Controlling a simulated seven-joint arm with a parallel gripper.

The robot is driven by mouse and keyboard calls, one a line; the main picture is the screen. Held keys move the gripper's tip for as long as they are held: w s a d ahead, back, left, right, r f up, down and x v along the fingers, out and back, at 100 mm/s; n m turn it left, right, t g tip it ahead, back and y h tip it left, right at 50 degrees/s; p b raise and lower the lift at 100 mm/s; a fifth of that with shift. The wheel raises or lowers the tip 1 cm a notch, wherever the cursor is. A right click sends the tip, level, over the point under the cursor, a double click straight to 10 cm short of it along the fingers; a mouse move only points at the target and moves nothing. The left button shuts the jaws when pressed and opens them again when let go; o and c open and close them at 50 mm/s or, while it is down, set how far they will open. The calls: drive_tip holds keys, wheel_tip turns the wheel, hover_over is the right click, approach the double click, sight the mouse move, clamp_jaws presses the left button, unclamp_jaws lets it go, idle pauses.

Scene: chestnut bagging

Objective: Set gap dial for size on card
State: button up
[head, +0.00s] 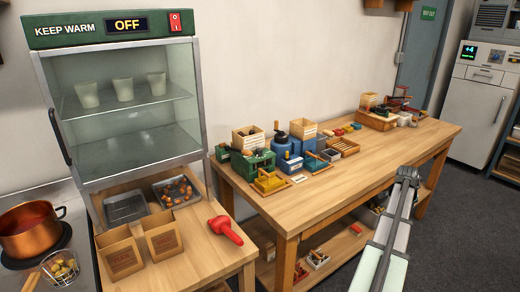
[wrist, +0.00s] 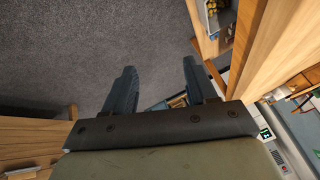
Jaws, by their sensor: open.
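A cluster of small devices stands on the long wooden table, among them a green one (head: 252,163), a yellow one (head: 270,182) and a blue one (head: 287,148). A small white card (head: 299,178) lies at the table's front edge beside them; its print is too small to read. I cannot make out which part is the gap dial. My gripper (wrist: 160,78) is open and empty, with its two dark fingers apart over the grey floor in the wrist view. In the head view my arm reaches up in front of the table's right part, apart from the devices.
The long table (head: 375,155) has clear top right of the cluster, with more items (head: 385,112) at its far end.

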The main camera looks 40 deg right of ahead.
drive_tip(key=s+d+r+m+h, duration=0.1)
drive_tip(key=d+r+m, duration=0.15)
drive_tip(key=r, duration=0.35)
drive_tip(key=s+d+r+m+h, duration=0.1)
drive_tip(key=s+d+r+m, duration=0.15)
drive_tip(key=r, duration=0.35)
wheel_tip(320, 180, up, 14)
drive_tip(key=n+t+y, duration=0.3)
drive_tip(key=n+y, duration=0.6)
drive_tip(key=n, duration=2.1)
hover_over(260, 149)
drive_tip(key=s+d, duration=0.1)
drive_tip(key=s, duration=0.4)
drive_tip(key=x, duration=1.3)
drive_tip(key=shift+w+a+f, duration=0.1)
drive_tip(key=shift+w, duration=0.1)
drive_tip(key=shift+c, duration=0.3)
